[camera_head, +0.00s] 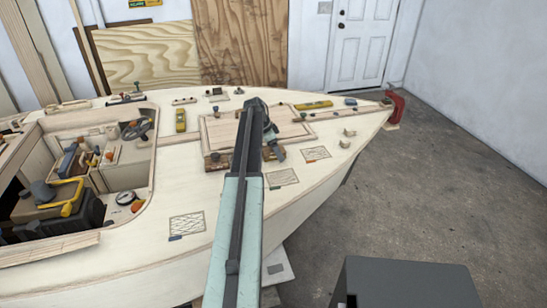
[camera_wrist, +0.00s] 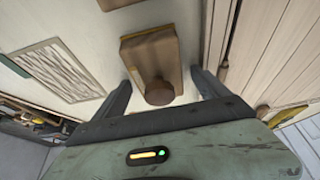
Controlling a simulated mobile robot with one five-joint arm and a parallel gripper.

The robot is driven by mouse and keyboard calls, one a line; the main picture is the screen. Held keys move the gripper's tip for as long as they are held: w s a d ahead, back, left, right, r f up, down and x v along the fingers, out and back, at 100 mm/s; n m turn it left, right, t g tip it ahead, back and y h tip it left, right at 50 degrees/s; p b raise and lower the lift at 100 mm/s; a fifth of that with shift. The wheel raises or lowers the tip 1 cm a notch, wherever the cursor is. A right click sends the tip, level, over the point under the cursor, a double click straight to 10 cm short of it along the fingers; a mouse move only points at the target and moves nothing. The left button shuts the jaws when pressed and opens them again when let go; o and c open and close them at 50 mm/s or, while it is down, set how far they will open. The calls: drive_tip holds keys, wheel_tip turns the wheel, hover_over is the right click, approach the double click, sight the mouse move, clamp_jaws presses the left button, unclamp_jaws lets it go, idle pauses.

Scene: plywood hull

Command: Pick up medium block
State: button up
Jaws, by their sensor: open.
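In the wrist view, a brown wooden block (camera_wrist: 151,52) with a round knob at its near end and a yellow strip along its far edge lies on the pale deck. My gripper (camera_wrist: 161,80) is open, with one finger on each side of the block's near end. The fingers appear apart from the block. In the head view, my gripper (camera_head: 278,153) is over the deck beside the raised hatch. A brown block (camera_head: 214,162) shows just left of my arm. I cannot tell whether it is the same one, and my arm hides part of that area.
The hatch (camera_head: 224,130) rises from the boat deck (camera_head: 160,188). A hatched panel (camera_wrist: 57,70) lies left of the block in the wrist view. The open cockpit (camera_head: 100,160) is at the left. Yellow items (camera_head: 181,120) and small fittings dot the deck. A grey box (camera_head: 408,282) stands front right.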

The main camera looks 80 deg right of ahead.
drive_tip(key=c, duration=1.7)
drive_tip(key=shift+o, duration=0.2)
drive_tip(key=shift+r, duration=0.15)
drive_tip(key=shift+r+p, duration=0.3)
drive_tip(key=shift+p, duration=0.1)
wheel_tip(320, 180, up, 3)
drive_tip(key=p, duration=0.3)
drive_tip(key=s+a, duration=0.2)
drive_tip(key=a, duration=0.3)
drive_tip(key=s+a, duration=0.1)
drive_tip(key=a, duration=0.4)
drive_tip(key=s+a+r+p, duration=0.1)
drive_tip(key=s+a, duration=0.1)
drive_tip(key=a, duration=0.3)
drive_tip(key=shift+s+r, duration=0.1)
drive_tip(key=shift+s, duration=0.25)
